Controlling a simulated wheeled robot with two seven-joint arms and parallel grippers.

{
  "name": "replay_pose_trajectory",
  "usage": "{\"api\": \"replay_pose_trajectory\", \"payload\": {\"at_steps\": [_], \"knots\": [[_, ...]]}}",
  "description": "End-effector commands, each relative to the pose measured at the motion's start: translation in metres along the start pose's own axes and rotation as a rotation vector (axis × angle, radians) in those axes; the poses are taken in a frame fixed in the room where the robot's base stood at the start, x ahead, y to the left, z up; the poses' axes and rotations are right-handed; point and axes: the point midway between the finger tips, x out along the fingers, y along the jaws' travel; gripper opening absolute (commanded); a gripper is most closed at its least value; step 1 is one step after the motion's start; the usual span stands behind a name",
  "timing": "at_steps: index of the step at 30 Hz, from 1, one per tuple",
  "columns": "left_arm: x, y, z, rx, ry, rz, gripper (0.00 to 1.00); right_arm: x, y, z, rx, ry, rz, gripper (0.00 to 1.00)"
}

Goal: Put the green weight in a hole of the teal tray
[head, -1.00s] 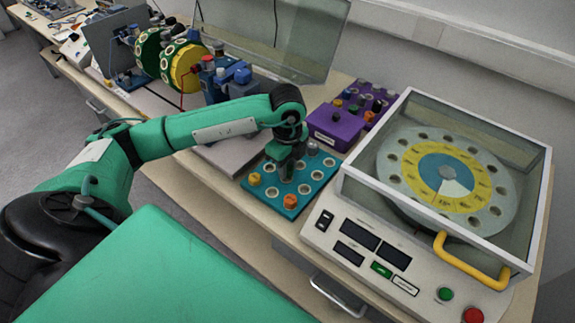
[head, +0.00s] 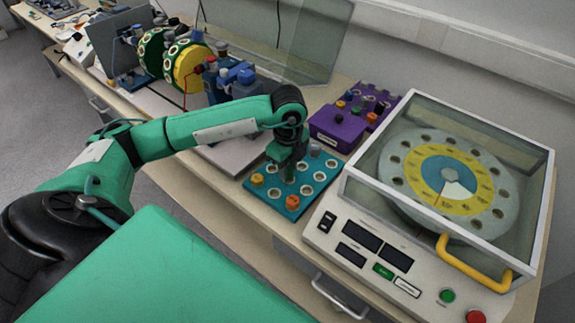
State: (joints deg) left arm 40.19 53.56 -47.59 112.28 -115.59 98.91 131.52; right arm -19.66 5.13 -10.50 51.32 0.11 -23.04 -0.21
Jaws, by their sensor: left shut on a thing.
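The teal tray (head: 321,190) lies on the bench with rows of white-ringed holes. It holds a yellow weight (head: 257,180), an orange weight (head: 292,202) and a grey weight (head: 315,150). My left gripper (head: 289,173) points down over the middle of the tray. It is shut on a small green thing, seemingly the green weight (head: 290,174), mostly hidden by the fingers. I cannot tell whether its lower end is inside a hole or just above one. My right gripper is not in view.
A purple rack (head: 335,134) with several weights stands behind the tray. A glass-lidded machine (head: 362,224) with a yellow handle (head: 470,265) stands close on the right. Blue apparatus and a yellow drum (head: 188,68) are at the back left.

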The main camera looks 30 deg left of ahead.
Motion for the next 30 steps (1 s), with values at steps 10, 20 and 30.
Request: {"api": "replay_pose_trajectory", "payload": {"at_steps": [10, 20, 30], "knots": [[0.011, 0.000, 0.000, 0.000, 0.000, 0.000, 0.06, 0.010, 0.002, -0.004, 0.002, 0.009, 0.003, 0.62], [0.018, 0.000, 0.000, 0.000, 0.000, 0.000, 0.06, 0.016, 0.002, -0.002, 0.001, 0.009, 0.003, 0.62], [0.023, 0.000, 0.000, 0.000, 0.000, 0.001, 0.06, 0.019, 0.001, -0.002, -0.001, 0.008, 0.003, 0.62]]}}
